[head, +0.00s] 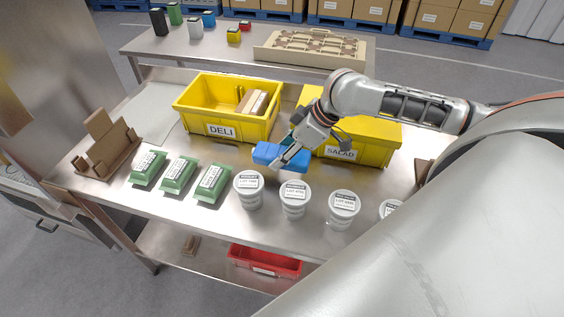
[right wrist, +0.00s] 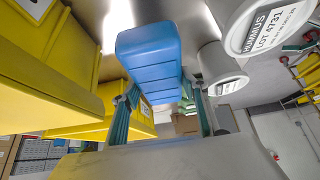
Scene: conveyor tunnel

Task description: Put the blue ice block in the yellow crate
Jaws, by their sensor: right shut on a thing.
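The blue ice block (head: 279,156) is in my right gripper (head: 290,155), above the metal table and in front of the crates. In the right wrist view the blue ice block (right wrist: 150,70) sits between the green fingers of my right gripper (right wrist: 160,115), which is shut on it. Two yellow crates stand at the back of the table: one labelled DELI (head: 222,131) at left and one labelled SALAD (head: 378,157) at right. The block is apart from the DELI crate and close to the SALAD crate's left front. My right arm hides part of the SALAD crate. My left gripper is out of view.
Several green packs (head: 178,174) and white lidded tubs (head: 294,197) line the table's front. A brown cardboard holder (head: 107,148) stands at left. The DELI crate holds brown items (head: 252,102). A red bin (head: 264,262) is below. Another table (head: 215,50) stands behind.

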